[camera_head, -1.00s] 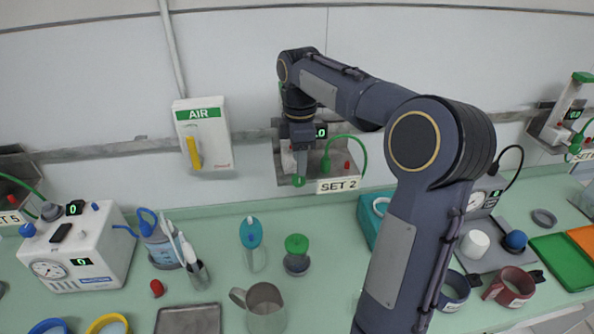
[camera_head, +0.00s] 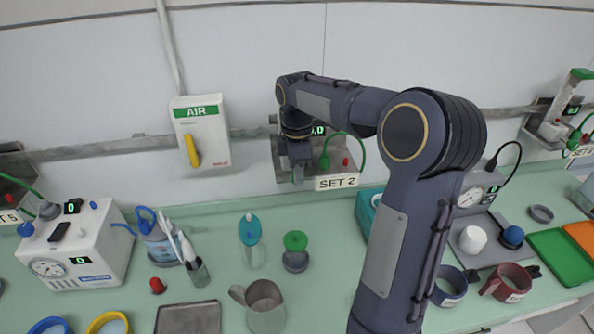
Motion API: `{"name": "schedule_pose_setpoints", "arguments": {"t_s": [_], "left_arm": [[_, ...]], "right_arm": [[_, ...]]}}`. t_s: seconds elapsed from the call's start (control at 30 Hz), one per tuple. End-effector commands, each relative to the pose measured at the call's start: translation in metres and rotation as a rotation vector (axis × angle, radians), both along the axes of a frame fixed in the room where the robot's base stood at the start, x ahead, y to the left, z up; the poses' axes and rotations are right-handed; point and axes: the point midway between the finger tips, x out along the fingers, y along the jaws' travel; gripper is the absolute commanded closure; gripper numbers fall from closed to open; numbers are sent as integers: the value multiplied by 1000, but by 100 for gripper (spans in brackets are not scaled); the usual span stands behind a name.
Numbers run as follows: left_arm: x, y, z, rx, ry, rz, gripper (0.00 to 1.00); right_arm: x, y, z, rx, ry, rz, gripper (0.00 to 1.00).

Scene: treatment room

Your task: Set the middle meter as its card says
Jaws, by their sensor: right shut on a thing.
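The middle meter (camera_head: 279,150) is fixed on the wall rail at the centre. Its card (camera_head: 336,183) reads SET 2. Its green-lit display (camera_head: 318,130) is partly covered by my arm; only a ".0" shows. A green hose (camera_head: 347,134) and a small red part (camera_head: 346,162) are on its right side. The fingers hide most of that part. My left gripper is out of view.
An AIR box (camera_head: 203,117) with a yellow lever (camera_head: 192,150) hangs left of the meter. Other meters stand at the far left (camera_head: 18,190) and far right (camera_head: 553,122). A steel jug (camera_head: 265,306), a green-topped item (camera_head: 295,241) and a bottle (camera_head: 250,230) stand on the counter below.

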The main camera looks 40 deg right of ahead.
Motion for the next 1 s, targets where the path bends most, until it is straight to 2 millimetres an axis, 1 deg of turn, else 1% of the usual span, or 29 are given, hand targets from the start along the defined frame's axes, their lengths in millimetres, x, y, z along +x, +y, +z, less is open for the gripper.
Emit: {"name": "schedule_pose_setpoints", "arguments": {"t_s": [0.27,0.43,1.0], "left_arm": [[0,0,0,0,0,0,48],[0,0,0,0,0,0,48],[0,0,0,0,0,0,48]], "right_arm": [[-1,3,-1,-20,22,2,99],[-1,5,-2,-85,61,5,99],[4,13,-6,-510,296,6,99]]}}
